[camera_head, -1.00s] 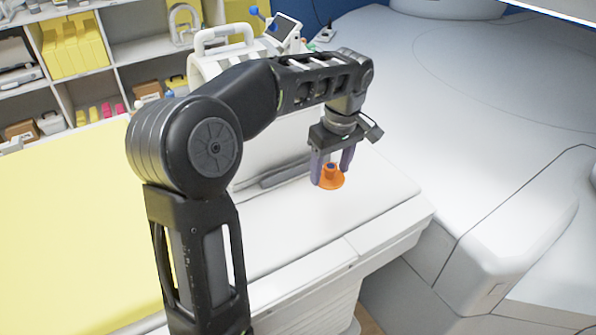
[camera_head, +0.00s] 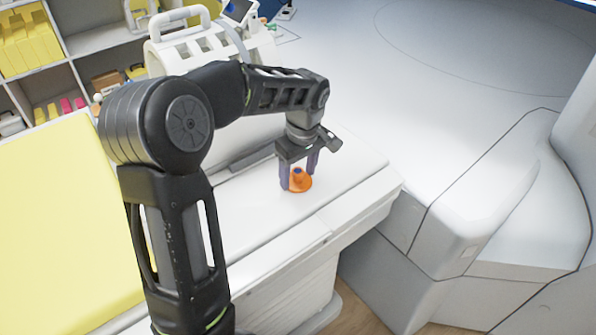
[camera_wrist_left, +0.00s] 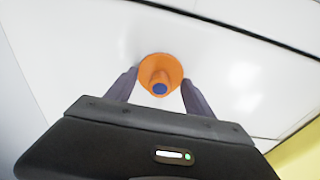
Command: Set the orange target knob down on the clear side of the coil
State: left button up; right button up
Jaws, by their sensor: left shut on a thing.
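The orange target knob (camera_head: 300,183) has a wide round base, a narrower stem and a blue tip. It is over the white bench top; I cannot tell whether its base touches the surface. My left gripper (camera_head: 299,174) points down from above, shut on the knob's stem. In the left wrist view the knob (camera_wrist_left: 160,70) sits between the two purple-grey fingers. The coil appears to be the white slotted housing with a carry handle (camera_head: 178,22) at the back; my arm partly hides it. My right gripper is not in view.
The white bench top (camera_head: 345,165) is bare around the knob, with its front edge close by. A grey strip (camera_head: 250,160) lies behind my gripper. A large white machine body (camera_head: 480,190) stands at the right. Shelves and a yellow surface (camera_head: 50,230) are at the left.

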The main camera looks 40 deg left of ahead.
aim_at(302, 175)
pick_arm(q)
jog(key=shift+f, duration=0.15)
jog(key=o, duration=1.4)
notch_tip(302, 175, up, 12)
jog(key=d, duration=0.1)
jog(key=shift+s+d, duration=0.2)
